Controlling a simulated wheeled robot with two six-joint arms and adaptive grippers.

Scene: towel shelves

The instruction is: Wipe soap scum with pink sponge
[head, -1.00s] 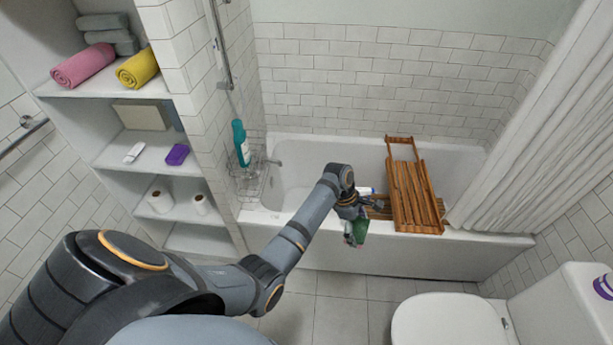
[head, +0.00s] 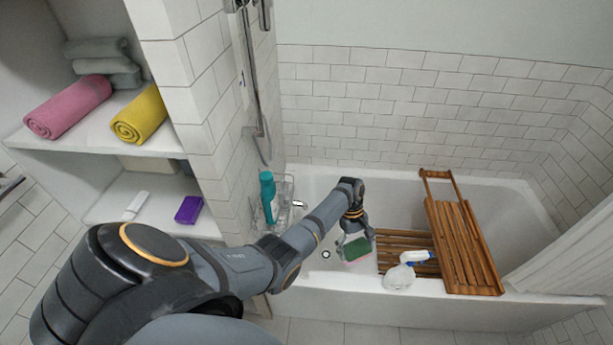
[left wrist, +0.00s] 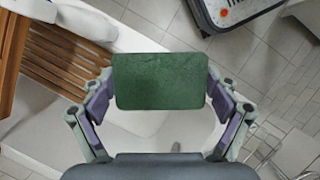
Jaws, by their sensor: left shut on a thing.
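My left gripper (head: 354,238) reaches over the front rim into the tub and is shut on a sponge (head: 358,250). The sponge shows a dark green face, and its pink part cannot be made out clearly. In the left wrist view the green face of the sponge (left wrist: 160,82) fills the space between the two fingers. The white bathtub (head: 520,215) lies below; I cannot tell whether the sponge touches it. No soap scum can be made out on the tub. My right gripper is not in view.
A wooden rack (head: 465,250) lies across the tub's right part, with a slatted wooden piece (head: 400,240) beside it. A white and blue spray bottle (head: 400,274) is by the front rim. A teal bottle (head: 268,195) stands in a wire basket at the left.

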